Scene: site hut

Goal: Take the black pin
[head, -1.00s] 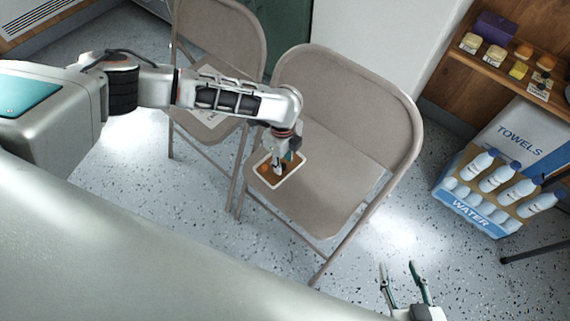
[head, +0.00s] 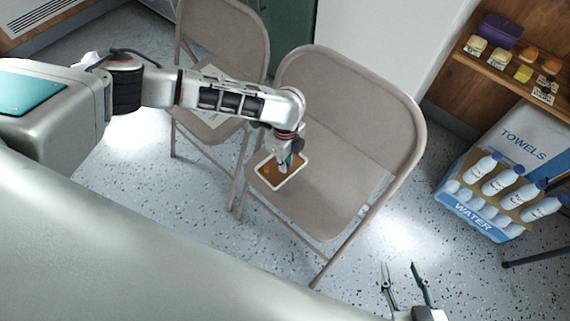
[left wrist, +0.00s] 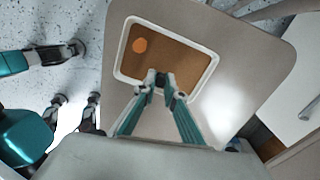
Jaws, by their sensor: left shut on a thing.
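A shallow tray (head: 300,172) with a white rim and brown floor lies on the seat of the nearer folding chair; it also shows in the left wrist view (left wrist: 119,62). My left gripper (head: 283,168) points down into the tray. In the left wrist view its fingertips (left wrist: 161,84) are close together over the tray floor, shut on a small dark thing. It looks like the black pin, but the fingertips mostly hide it. A round orange piece (left wrist: 140,45) lies apart from the fingers, near the tray's far left corner. My right gripper (head: 403,285) is open and empty over the floor.
The nearer chair's backrest (head: 350,100) rises behind the tray. A second folding chair (head: 225,45) with a paper on its seat stands to the left. A water bottle pack (head: 490,205) and a wooden shelf (head: 510,75) stand at the right. The speckled floor between is clear.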

